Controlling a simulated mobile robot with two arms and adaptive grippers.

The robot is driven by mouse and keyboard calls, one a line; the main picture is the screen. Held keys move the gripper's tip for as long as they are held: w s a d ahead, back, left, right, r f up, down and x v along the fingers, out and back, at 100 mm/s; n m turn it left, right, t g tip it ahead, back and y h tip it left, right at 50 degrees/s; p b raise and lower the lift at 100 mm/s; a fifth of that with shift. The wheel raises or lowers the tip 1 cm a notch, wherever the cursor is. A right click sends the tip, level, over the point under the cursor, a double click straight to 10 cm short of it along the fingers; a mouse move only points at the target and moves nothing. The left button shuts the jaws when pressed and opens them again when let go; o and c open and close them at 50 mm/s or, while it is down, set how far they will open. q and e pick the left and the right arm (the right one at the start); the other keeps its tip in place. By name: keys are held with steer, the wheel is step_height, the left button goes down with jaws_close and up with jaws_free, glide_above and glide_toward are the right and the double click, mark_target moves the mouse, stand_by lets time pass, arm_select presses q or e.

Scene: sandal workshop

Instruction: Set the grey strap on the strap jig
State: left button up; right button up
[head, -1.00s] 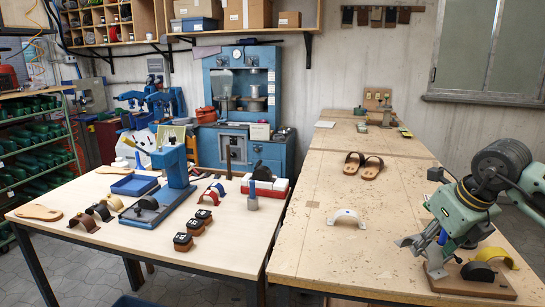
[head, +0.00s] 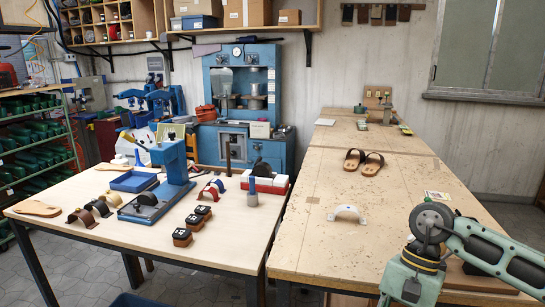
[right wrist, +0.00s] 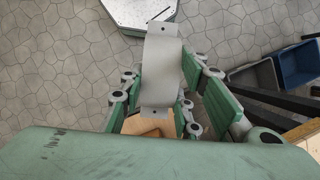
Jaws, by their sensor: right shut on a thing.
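The grey strap (right wrist: 162,65), a curved band with a small hole at each end, is held in my right gripper (right wrist: 160,112) in the right wrist view. My left gripper is not in view.
A white strap (head: 347,212) stands on the right workbench (head: 320,250). Sandals (head: 363,161) lie farther back. The left table (head: 90,235) holds a blue press (head: 172,165), several coloured straps and dark blocks.

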steer(key=s+a+f+n+g+h, duration=0.1)
steer(key=s+a+f+n+h, duration=0.1)
steer(key=s+n, duration=0.4)
steer(key=shift+s+a+f+n+h, duration=0.25)
steer(key=shift+s+f+n+h, duration=0.2)
steer(key=shift+n, duration=0.75)
steer(key=shift+w, duration=0.15)
